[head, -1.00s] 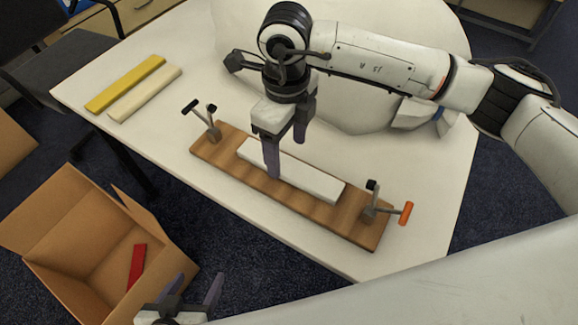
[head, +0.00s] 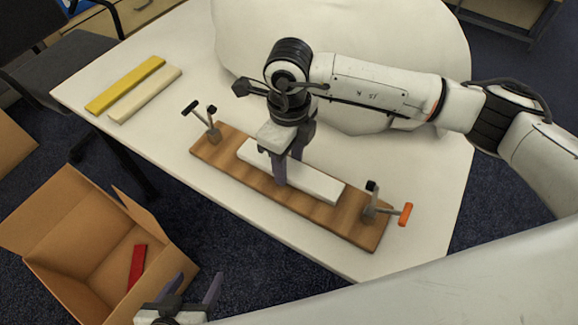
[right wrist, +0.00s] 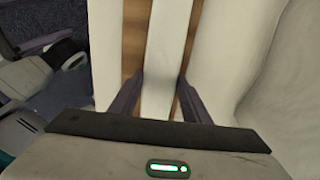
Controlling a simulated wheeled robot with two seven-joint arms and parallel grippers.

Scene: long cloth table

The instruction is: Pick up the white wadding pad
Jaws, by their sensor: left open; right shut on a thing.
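The white wadding pad (head: 318,186) is a long white strip lying lengthwise on a brown wooden board (head: 222,159) with a clamp near each end. My right gripper (head: 288,178) points down over the pad's middle and is shut on it, one finger on each long side. In the right wrist view the pad (right wrist: 163,50) runs between the two fingers of the right gripper (right wrist: 158,98). The pad appears to rest on the board still. My left gripper (head: 190,290) is open and empty at the bottom left, beside the cardboard box.
A yellow strip (head: 125,84) and a cream strip (head: 145,95) lie at the table's far left. An open cardboard box (head: 70,235) on the left holds a red strip (head: 137,267). Clamps (head: 213,127) and (head: 371,203) rise from the board. A large white bundle (head: 350,50) fills the table's back.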

